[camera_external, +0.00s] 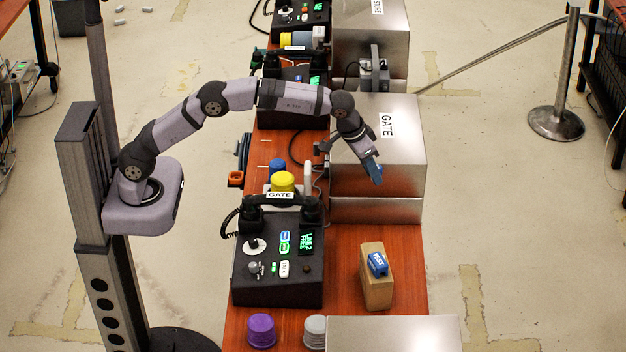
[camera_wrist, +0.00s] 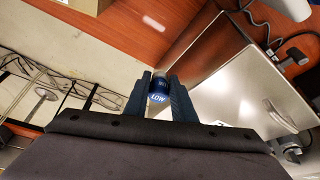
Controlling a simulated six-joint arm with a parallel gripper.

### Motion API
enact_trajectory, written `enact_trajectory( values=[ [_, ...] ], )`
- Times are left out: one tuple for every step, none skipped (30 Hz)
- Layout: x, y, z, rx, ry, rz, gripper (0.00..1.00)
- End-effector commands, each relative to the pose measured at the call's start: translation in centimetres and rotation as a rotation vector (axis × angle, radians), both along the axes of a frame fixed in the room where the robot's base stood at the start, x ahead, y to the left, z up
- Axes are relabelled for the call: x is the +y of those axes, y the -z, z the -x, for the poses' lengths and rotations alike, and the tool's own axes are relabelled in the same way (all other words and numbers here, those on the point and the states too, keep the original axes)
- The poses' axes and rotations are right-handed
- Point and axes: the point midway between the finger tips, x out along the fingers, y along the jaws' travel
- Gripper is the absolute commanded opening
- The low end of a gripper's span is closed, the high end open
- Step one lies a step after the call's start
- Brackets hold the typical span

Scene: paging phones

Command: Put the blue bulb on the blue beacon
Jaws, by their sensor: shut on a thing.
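My gripper (camera_external: 372,170) is shut on a small blue piece, which I take to be the blue bulb (camera_wrist: 158,92).
A phone console (camera_external: 278,270) with a GATE handset stands in front of the yellow piece. A wooden block (camera_external: 377,290) carries a blue TEST piece (camera_external: 377,263). Purple (camera_external: 262,331) and grey (camera_external: 315,331) caps stand at the front. The GATE box (camera_external: 400,140) is below my gripper.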

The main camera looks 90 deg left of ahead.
Motion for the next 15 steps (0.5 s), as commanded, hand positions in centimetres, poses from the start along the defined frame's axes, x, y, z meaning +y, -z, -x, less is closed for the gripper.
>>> enact_trajectory(
  values=[
    [0.0, -0.7, -0.1, -0.004, 0.001, 0.0, 0.02],
    [0.0, -1.1, -0.1, -0.004, 0.001, 0.0, 0.02],
    [0.0, -1.6, -0.1, -0.004, 0.001, 0.0, 0.02],
    [0.0, -2.1, -0.1, -0.004, 0.001, 0.0, 0.02],
    [0.0, -2.6, -0.1, -0.005, 0.001, 0.0, 0.02],
    [0.0, -2.8, -0.1, -0.003, 0.001, 0.0, 0.02],
    [0.0, -3.2, -0.1, -0.003, 0.001, 0.0, 0.02],
    [0.0, -3.5, -0.1, -0.003, 0.001, 0.0, 0.02],
    [0.0, -4.0, -0.1, -0.005, 0.0, 0.0, 0.02],
    [0.0, -4.3, -0.1, -0.004, 0.0, 0.001, 0.02],
    [0.0, -4.7, -0.1, -0.005, 0.0, 0.001, 0.02],
    [0.5, -4.6, 0.3, 0.0, -0.022, 0.0, 0.02],
    [0.9, -4.5, 0.5, 0.001, -0.038, 0.001, 0.02],
    [1.1, -4.6, 0.7, 0.001, -0.053, 0.001, 0.02],
    [1.5, -4.6, 0.9, 0.0, -0.073, 0.001, 0.02]
  ],
)
